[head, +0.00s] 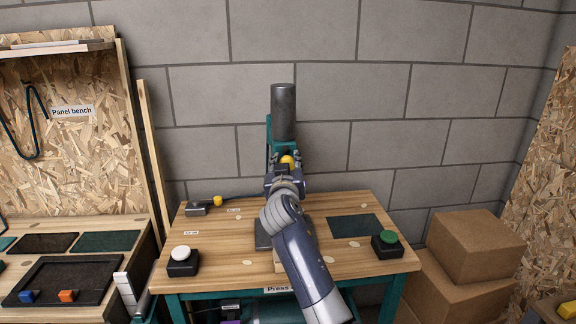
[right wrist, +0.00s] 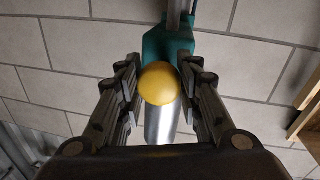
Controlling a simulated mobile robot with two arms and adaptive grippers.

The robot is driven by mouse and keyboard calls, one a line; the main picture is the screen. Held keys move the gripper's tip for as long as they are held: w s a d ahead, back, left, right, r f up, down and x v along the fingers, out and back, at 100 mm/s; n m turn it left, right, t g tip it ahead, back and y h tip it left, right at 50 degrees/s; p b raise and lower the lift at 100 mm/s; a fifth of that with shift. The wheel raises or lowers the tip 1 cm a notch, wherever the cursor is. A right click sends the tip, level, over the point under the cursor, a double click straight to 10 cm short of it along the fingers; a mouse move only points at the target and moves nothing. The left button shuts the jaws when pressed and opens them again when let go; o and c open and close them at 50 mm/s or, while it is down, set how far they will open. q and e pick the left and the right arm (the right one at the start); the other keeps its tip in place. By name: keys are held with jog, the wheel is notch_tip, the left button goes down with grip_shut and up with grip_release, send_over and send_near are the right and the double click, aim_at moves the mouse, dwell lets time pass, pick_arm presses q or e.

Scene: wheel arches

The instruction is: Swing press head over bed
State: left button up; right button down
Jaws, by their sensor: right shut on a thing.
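The press stands at the back of the wooden press bench, with a teal column (head: 269,137) and a dark upright cylinder (head: 283,110) on top. A yellow ball knob (head: 288,161) is on the press; it also shows in the right wrist view (right wrist: 159,83). My right gripper (head: 287,167) is shut on the knob, with its fingers on both sides of it. In the right wrist view, a teal part (right wrist: 168,48) and a silver cylinder (right wrist: 160,123) are behind the knob. A dark plate (head: 262,235), possibly the bed, is partly hidden by my right arm. My left gripper is out of view.
The bench top (head: 225,258) carries a white button (head: 181,254) on the left and a green button (head: 387,240) on the right. A dark green mat (head: 355,227) lies flat. Cardboard boxes (head: 475,245) stand right of the bench; a panel bench (head: 78,250) is on the left.

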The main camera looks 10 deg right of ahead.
jog(key=c, duration=1.3)
grip_release()
jog(key=shift+a+r, duration=0.25)
jog(key=shift+r, duration=0.2)
jog(key=shift+o, duration=1)
jog(key=shift+w+a+f, duration=0.1)
jog(key=shift+a+f, duration=0.1)
jog(key=shift+a, duration=0.05)
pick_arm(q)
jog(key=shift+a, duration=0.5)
pick_arm(e)
jog(key=shift+d, duration=0.1)
jog(key=shift+d+r, duration=0.15)
jog(key=shift+r, duration=0.3)
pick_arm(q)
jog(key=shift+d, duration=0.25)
pick_arm(e)
send_near(283, 125)
jog(key=w+r, duration=0.2)
jog(key=w, duration=0.1)
jog(key=shift+w+d, duration=0.15)
jog(key=shift+d, duration=0.25)
